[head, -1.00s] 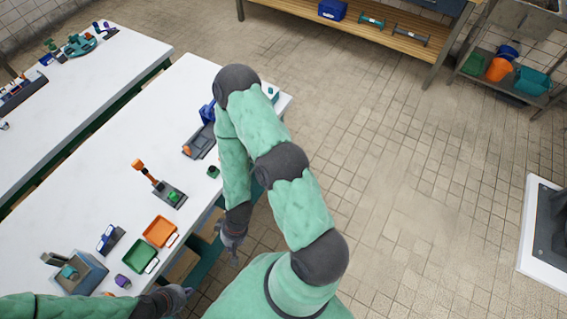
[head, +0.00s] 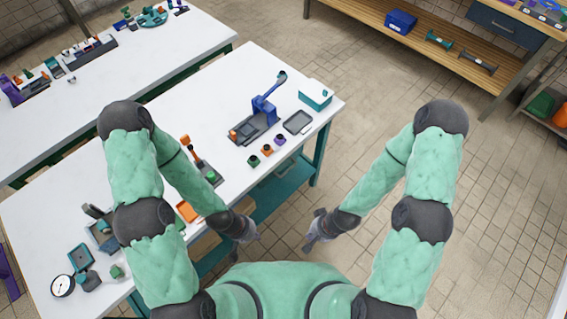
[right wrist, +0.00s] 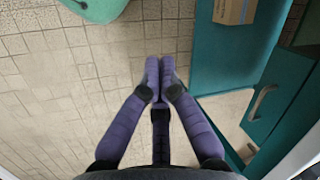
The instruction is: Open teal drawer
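The teal drawer (right wrist: 279,97) is at the right in the right wrist view, with a pale curved handle (right wrist: 262,103). It appears closed under the table top; in the head view its front (head: 286,167) shows below the table's near edge. My right gripper (head: 314,238) is over the floor, apart from the drawer. In the right wrist view its purple fingers (right wrist: 160,75) are together with nothing between them, left of the handle. My left gripper (head: 250,238) is beside the table's near edge; its fingers are too small to judge.
The white table (head: 235,85) carries a blue press (head: 262,112), a grey tray (head: 298,122) and small parts. A cardboard box (right wrist: 236,10) sits on the teal lower shelf (right wrist: 228,60). A wooden bench (head: 430,45) stands behind. Tiled floor (head: 345,130) is clear right of the table.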

